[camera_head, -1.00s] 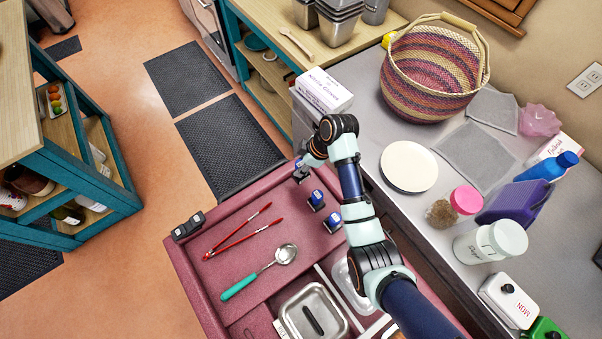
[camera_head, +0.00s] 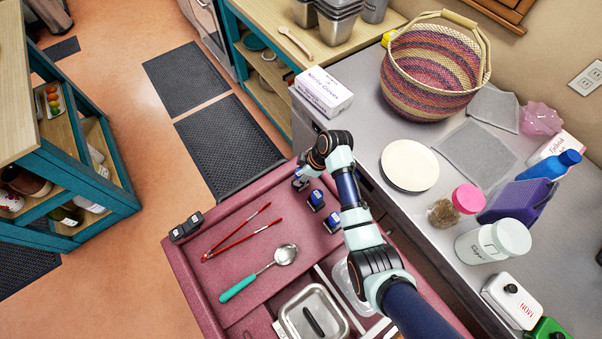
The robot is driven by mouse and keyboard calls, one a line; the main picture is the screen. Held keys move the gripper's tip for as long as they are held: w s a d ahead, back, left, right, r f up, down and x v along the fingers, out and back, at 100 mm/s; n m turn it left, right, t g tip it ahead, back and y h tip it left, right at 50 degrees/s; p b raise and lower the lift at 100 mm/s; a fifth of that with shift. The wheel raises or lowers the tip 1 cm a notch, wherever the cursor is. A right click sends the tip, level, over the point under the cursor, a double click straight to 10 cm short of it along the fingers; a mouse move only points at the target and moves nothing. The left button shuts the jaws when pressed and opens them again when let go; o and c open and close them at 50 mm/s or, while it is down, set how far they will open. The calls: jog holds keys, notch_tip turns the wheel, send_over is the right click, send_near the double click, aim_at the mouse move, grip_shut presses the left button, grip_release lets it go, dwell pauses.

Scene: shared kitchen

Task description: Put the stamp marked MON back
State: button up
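A white box (camera_head: 513,298) lettered MON, with a black knob on top, sits on the counter at the lower right. Two small blue-and-dark blocks, a first (camera_head: 316,200) and a second (camera_head: 332,222), stand in the pink drawer (camera_head: 222,287); they look like stamps, but their markings are too small to read. A dark block (camera_head: 187,227) sits at the drawer's left edge. My gripper (camera_head: 300,182) points down at the drawer's far corner, just beyond the first blue block. Its fingertips are small and partly hidden, so I cannot tell whether it holds anything.
Red tongs (camera_head: 236,239) and a green-handled spoon (camera_head: 262,272) lie in the drawer, with a metal lidded container (camera_head: 313,316) in front. A green box (camera_head: 547,329) adjoins the white one. A plate (camera_head: 409,165), jars and a woven basket (camera_head: 432,75) occupy the counter.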

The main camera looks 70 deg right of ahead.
jog(key=shift+o, duration=1)
jog(key=shift+r, duration=0.3)
jog(key=p+v, duration=0.2)
jog(key=v, duration=0.9)
jog(key=shift+s+r, duration=0.15)
jog(key=shift+r, duration=0.2)
